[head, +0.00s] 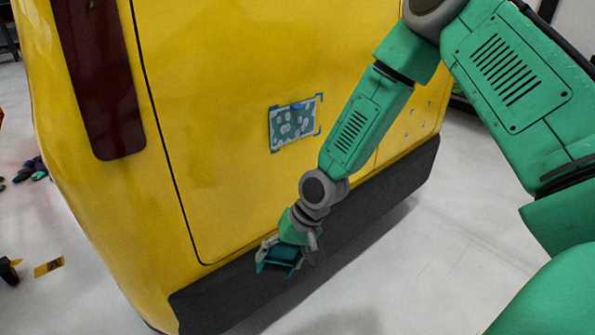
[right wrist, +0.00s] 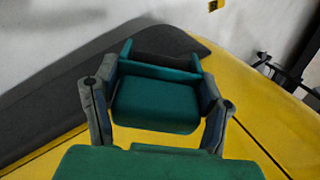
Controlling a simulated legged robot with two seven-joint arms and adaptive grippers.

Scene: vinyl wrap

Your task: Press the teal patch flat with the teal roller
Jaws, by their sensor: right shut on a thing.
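The teal patch (head: 292,124), with pale blotches, is on the yellow van panel, with blue corner marks around it. Whether it lies fully flat is too small to tell. My right gripper (head: 285,256) is below the patch, in front of the dark bumper and apart from the patch. It is shut on the teal roller (head: 277,259), which is partly hidden by the fingers. In the right wrist view the roller (right wrist: 155,105) sits between the two grey fingers, with a dark strip at its far side. My left gripper is not in view.
The yellow van (head: 215,70) fills the middle, with a dark red tail light (head: 100,80) at left and a dark grey bumper (head: 240,295) along the bottom. A small yellow marker (head: 49,266) lies on the pale floor. The floor at right is clear.

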